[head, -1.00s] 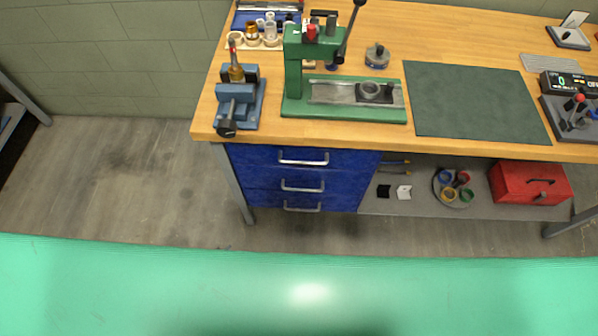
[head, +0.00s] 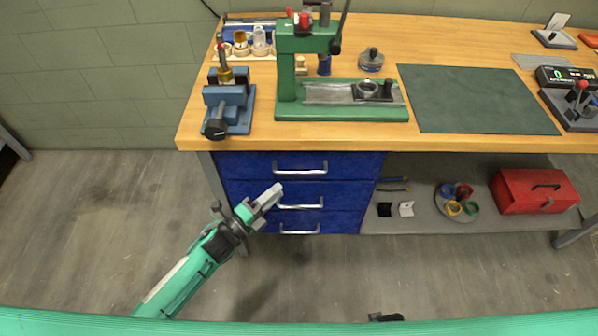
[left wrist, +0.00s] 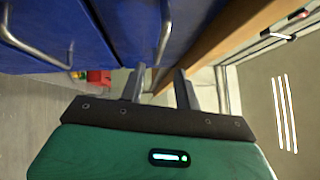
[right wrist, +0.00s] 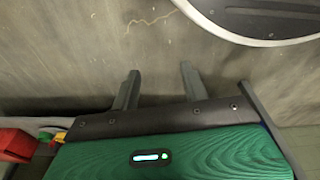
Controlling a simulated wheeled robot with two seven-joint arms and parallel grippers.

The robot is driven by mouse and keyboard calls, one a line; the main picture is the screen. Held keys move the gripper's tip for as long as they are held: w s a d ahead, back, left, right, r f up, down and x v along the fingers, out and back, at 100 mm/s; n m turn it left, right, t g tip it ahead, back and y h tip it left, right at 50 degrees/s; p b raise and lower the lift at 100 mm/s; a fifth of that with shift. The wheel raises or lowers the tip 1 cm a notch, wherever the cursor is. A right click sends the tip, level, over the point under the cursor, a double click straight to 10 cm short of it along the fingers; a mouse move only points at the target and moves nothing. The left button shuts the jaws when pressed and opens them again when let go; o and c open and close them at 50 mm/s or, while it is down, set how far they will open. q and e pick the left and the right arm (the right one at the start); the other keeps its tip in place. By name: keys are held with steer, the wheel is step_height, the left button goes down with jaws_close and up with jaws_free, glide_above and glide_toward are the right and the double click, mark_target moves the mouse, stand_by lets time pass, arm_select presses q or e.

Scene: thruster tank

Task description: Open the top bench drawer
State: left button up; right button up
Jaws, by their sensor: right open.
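The top bench drawer (head: 243,165) is the uppermost of three blue drawers under the bench top. It looks closed and has a silver bar handle (head: 300,171). My left gripper (head: 275,192) is in front of the drawers, a little below and left of that handle in the head view. In the left wrist view the fingers (left wrist: 158,88) are open and empty, with the top drawer's handle (left wrist: 164,32) ahead of them, apart from them. My right gripper (right wrist: 157,88) is open and empty over the floor in the right wrist view.
The wooden bench top (head: 440,142) overhangs the drawers. A bench leg (head: 213,180) stands at their left. Lower handles (head: 300,206) stick out below. A shelf (head: 410,222) to the right holds a red toolbox (head: 535,190).

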mark_target(299, 172)
arm_select(q)
steer(key=x, duration=0.9)
steer(key=shift+w+d+p, duration=0.25)
steer(key=shift+w+p, duration=0.05)
arm_select(e)
steer(key=shift+s+d+f, duration=0.15)
steer(key=shift+s+f, duration=0.15)
steer(key=shift+f, duration=0.25)
steer(key=shift+s+d+f, duration=0.15)
steer(key=shift+s+f, duration=0.15)
steer(key=shift+f, duration=0.25)
arm_select(q)
steer(key=shift+c, duration=0.2)
jaws_close()
